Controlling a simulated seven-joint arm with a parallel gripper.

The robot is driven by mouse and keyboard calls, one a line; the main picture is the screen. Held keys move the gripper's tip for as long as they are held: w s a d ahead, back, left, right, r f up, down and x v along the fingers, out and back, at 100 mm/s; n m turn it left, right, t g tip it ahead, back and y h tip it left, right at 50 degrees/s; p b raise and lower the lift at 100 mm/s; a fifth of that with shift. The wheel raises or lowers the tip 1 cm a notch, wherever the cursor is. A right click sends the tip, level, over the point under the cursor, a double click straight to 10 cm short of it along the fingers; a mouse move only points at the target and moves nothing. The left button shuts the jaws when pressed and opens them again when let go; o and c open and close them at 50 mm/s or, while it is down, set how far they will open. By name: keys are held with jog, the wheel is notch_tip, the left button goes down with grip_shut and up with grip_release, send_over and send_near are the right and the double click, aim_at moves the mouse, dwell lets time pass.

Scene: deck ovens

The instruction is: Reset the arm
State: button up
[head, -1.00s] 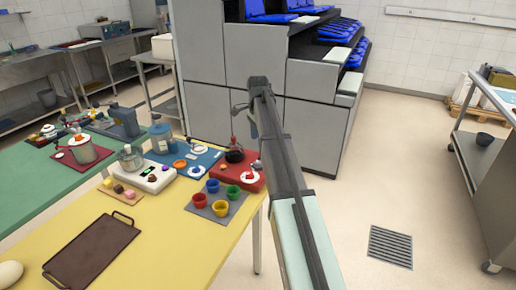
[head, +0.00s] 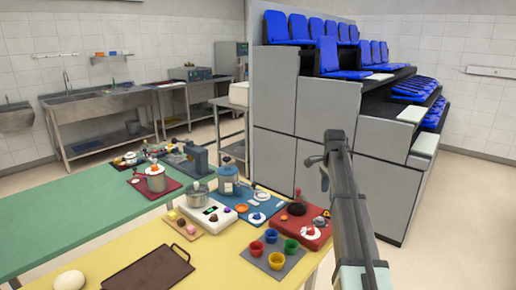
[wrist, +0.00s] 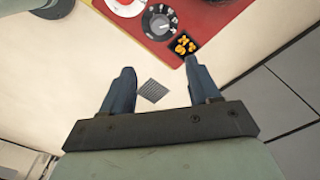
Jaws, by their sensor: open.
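My arm (head: 352,205) rises from the bottom right of the head view, just right of the yellow table's corner. My gripper shows in the wrist view (wrist: 160,68) with its two dark blue fingers wide apart and nothing between them. It is above floor beside the table edge, and a floor drain (wrist: 153,91) shows below, between the fingers. A red board (wrist: 215,18) lies beyond the fingertips, carrying a black dial (wrist: 159,21) and a small black tray of orange pieces (wrist: 185,44).
The yellow table (head: 225,268) holds the red board (head: 318,241), a grey mat (head: 272,264) with coloured cups, a brown tray (head: 150,272) and a white scale (head: 213,215). A green table (head: 70,222) stands behind. Grey stepped units with blue seats (head: 325,110) rise behind my arm.

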jog(key=s+d+f+n+h, duration=0.1)
jog(key=s+d+f+n, duration=0.1)
jog(key=d+f, duration=0.55)
jog(key=s+d+f+n+h, duration=0.1)
jog(key=s+d+f+n, duration=0.15)
jog(key=d+f, duration=0.45)
jog(key=s+f+n, duration=0.4)
jog(key=s+f, duration=0.2)
jog(key=f, duration=0.8)
jog(key=s+a+f+n+g+y, duration=0.1)
jog(key=s+a+f+n+g, duration=0.25)
jog(key=s+a+f, duration=1.6)
jog(key=s+a+f+n+g, duration=0.1)
jog(key=s+a+f, duration=0.2)
jog(key=s, duration=0.6)
jog(key=s+a+f+n+g, duration=0.1)
jog(key=s+a+f+n, duration=0.1)
jog(key=s, duration=0.7)
jog(key=s+a+f+n+g+y, duration=0.1)
jog(key=s+a+f, duration=0.4)
jog(key=s, duration=0.4)
jog(key=shift+a+n, duration=0.3)
jog(key=shift+a, duration=0.55)
